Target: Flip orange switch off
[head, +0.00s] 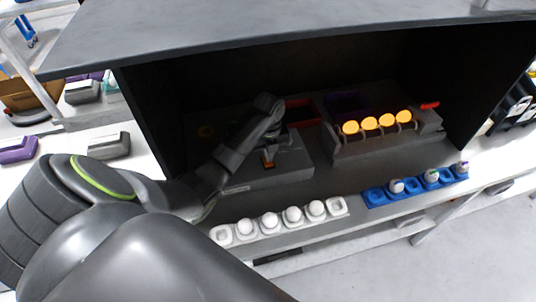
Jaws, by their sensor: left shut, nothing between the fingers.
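A small orange switch (268,160) sits on the front left part of a dark grey panel unit (290,178) inside a black open-fronted cabinet. My left arm reaches in from the lower left. My left gripper (279,141) is over the panel, just above and beside the orange switch, shut and empty. Whether its fingertips touch the switch is hard to tell, and the switch's exact tilt is too small to read. My right gripper is out of view.
To the right is a unit with several lit orange-yellow discs (385,122) and a red handle (430,105). In front lie a white egg tray (335,205) and a blue tray (409,192). The cabinet top (250,35) overhangs the workspace.

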